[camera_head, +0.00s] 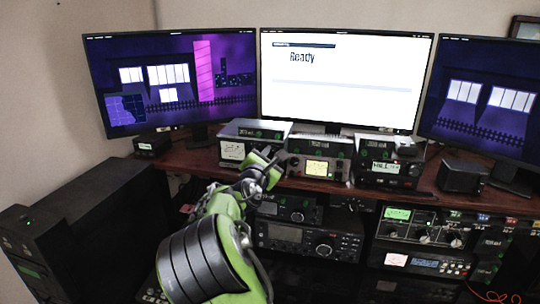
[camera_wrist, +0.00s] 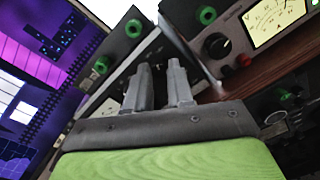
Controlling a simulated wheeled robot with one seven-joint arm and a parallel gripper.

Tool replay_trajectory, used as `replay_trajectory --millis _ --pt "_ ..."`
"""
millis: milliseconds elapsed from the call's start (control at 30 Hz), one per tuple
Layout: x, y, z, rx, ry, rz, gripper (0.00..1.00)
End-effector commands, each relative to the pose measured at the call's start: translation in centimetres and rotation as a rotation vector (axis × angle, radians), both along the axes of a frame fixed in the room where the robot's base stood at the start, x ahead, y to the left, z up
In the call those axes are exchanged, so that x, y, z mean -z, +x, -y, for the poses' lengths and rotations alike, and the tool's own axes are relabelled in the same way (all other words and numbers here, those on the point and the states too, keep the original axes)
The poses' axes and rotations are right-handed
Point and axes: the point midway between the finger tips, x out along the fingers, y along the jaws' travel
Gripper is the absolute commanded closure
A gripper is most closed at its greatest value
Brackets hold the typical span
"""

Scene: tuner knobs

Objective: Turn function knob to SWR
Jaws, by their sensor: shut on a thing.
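My gripper (camera_head: 276,160) is at the right part of the front of the left tuner box (camera_head: 232,152), which has a pale meter. In the wrist view the two grey fingers of my gripper (camera_wrist: 160,66) point at that box's front and are closed on a knob there. The fingers hide this knob, so neither its pointer nor the SWR label can be read. Green knobs (camera_wrist: 102,65) show on the box beside the fingers. The middle tuner box (camera_head: 318,166) has a lit yellow meter (camera_wrist: 274,20) and a black knob (camera_wrist: 217,45), just right of the fingers.
The boxes stand on a brown wooden desk (camera_head: 440,190). A black radio (camera_head: 390,168) and a small speaker (camera_head: 462,177) are to the right. Three monitors (camera_head: 345,82) stand behind. Racked radios (camera_head: 310,240) fill the space below the desk. A dark cabinet (camera_head: 100,205) is at left.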

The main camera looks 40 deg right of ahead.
Motion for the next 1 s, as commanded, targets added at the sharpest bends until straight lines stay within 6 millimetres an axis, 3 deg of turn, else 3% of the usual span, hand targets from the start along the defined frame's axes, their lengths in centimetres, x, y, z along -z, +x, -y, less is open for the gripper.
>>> replay_trajectory --millis 400,1000 --pt "0.00 -0.06 0.05 0.001 0.173 0.194 1.00" --pt "0.05 -0.05 0.03 0.001 0.223 0.248 1.00"
